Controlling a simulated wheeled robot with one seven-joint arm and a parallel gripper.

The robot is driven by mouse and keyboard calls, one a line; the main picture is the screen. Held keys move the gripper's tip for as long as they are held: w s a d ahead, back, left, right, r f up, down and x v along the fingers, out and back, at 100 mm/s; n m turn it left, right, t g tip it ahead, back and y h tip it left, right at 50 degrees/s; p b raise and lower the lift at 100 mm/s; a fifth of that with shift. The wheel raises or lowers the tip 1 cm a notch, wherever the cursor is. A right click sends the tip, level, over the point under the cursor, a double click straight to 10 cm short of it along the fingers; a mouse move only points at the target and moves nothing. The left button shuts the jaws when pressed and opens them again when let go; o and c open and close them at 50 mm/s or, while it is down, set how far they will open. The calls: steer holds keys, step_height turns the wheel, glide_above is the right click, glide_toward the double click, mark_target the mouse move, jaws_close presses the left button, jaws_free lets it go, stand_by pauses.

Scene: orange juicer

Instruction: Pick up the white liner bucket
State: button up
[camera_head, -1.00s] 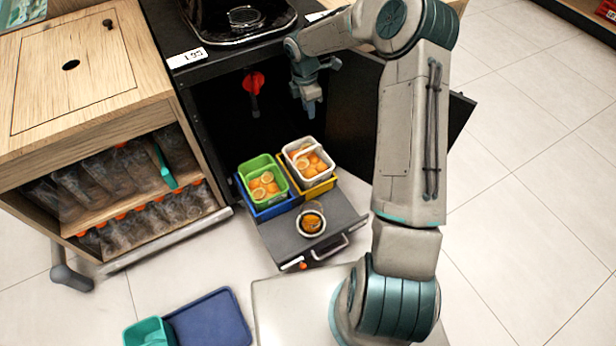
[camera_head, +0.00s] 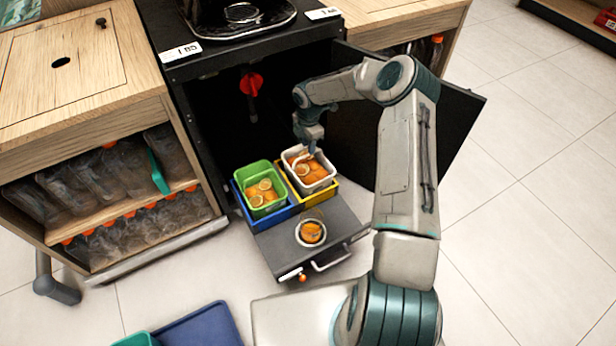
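The white liner bucket (camera_head: 324,183) sits in a yellow outer bin (camera_head: 316,198) on the pulled-out drawer of the black cabinet. It holds orange peels and halves, and its white handle (camera_head: 295,164) shows at the left side. My gripper (camera_head: 311,148) points down just above the bucket's back rim. Its fingers are small and seen edge-on, so I cannot tell whether they are open or shut, or whether they touch the handle.
A green liner bucket (camera_head: 250,174) with oranges stands in a blue bin (camera_head: 262,222) just left. A round cup (camera_head: 311,233) sits at the drawer's front (camera_head: 345,222). The open black cabinet door (camera_head: 455,130) is to the right. A wooden bottle cabinet (camera_head: 85,120) is at left.

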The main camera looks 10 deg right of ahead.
mark_target(308, 155)
steer(key=f+b, duration=0.1)
steer(key=f, duration=0.2)
steer(key=f+b, duration=0.1)
steer(key=f, duration=0.1)
steer(key=shift+s+a+f+b, duration=0.1)
steer(key=shift+s+b, duration=0.15)
steer(key=shift+b, duration=0.05)
jaws_close()
stand_by(1.0)
